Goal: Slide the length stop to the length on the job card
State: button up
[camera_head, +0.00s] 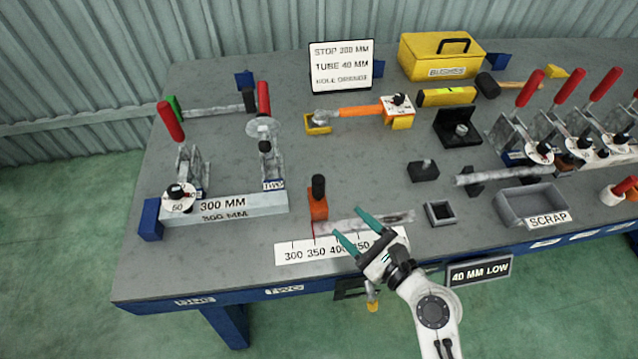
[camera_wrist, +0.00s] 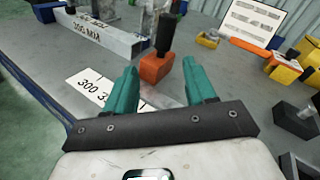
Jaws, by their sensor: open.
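The length stop, an orange block (camera_head: 318,206) with an upright black knob (camera_head: 318,187), stands at the left part of a grey metal rail (camera_head: 372,221). Its red edge is near the 350 mark of the white scale (camera_head: 283,254). The job card (camera_head: 341,66) at the back seems to read STOP 300 MM, TUBE 40 MM. My gripper (camera_head: 353,229) is open and empty, with teal fingers over the scale, right of and nearer than the stop. In the wrist view the orange stop (camera_wrist: 155,68) is beyond and between the fingertips (camera_wrist: 160,78), apart from them.
A grey bar labelled 300 MM (camera_head: 225,208) with toggle clamps lies left of the stop. A black block (camera_head: 423,171), a square collar (camera_head: 440,213) and a scrap bin (camera_head: 530,206) stand to the right.

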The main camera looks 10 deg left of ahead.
aim_at(323, 190)
jog(key=m, duration=0.1)
jog(key=w+m+t, duration=0.1)
jog(key=m, duration=0.1)
jog(key=a+m, duration=0.1)
jog(key=shift+w+a+r+m+t, duration=0.1)
jog(key=shift+w+r+m+t, duration=0.1)
jog(key=shift+r+m+t, duration=0.1)
jog(key=x, duration=1)
jog(key=shift+w+a, duration=0.2)
jog(key=shift+a, duration=0.1)
jog(key=shift+c, duration=0.4)
grip_shut()
